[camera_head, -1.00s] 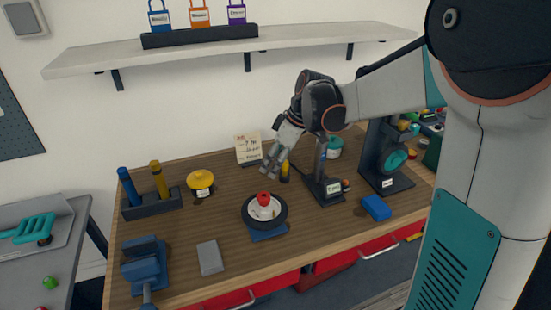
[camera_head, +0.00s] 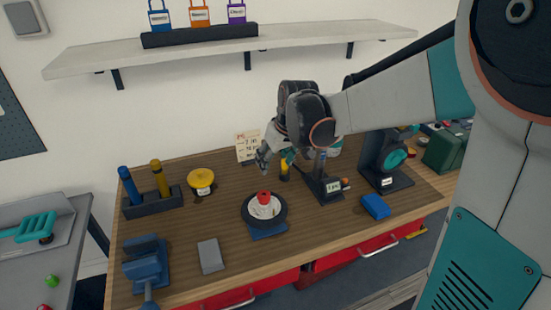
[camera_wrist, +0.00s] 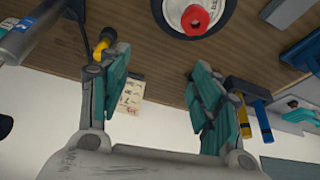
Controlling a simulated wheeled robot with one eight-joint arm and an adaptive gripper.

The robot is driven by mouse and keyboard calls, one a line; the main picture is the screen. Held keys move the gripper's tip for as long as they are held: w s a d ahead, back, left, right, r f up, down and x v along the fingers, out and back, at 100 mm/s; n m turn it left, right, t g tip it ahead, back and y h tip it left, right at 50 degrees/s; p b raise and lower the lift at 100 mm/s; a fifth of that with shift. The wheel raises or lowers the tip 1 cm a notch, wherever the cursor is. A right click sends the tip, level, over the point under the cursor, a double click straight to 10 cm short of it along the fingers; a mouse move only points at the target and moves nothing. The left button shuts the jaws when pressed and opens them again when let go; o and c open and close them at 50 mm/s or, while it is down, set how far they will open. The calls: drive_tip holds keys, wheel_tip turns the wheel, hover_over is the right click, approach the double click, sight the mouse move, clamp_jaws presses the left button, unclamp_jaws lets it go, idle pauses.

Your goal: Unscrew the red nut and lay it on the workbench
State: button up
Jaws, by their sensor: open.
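The red nut (camera_head: 263,197) sits on top of a wheel (camera_head: 265,211) with a black tyre and white hub, held on a blue stand (camera_head: 268,232) on the workbench (camera_head: 225,256). In the wrist view the red nut (camera_wrist: 195,18) shows at the top edge, on the white hub. My gripper (camera_head: 262,157) hangs above the back of the bench, behind and above the wheel, apart from it. In the wrist view its two jaws (camera_wrist: 157,85) are spread wide with nothing between them.
A grey block (camera_head: 210,256) and a blue vise (camera_head: 143,266) stand front left. A yellow-topped pot (camera_head: 201,181) and a rack with blue and yellow handles (camera_head: 152,205) stand back left. A blue box (camera_head: 376,206) lies right. Bare bench surrounds the wheel.

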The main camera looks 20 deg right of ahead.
drive_tip(key=s+a+r+p, duration=0.3)
drive_tip(key=s, duration=0.4)
drive_tip(key=b, duration=0.4)
approach(264, 196)
drive_tip(key=x, duration=0.7)
drive_tip(key=shift+w+f, duration=0.3)
drive_tip(key=shift+f, duration=0.05)
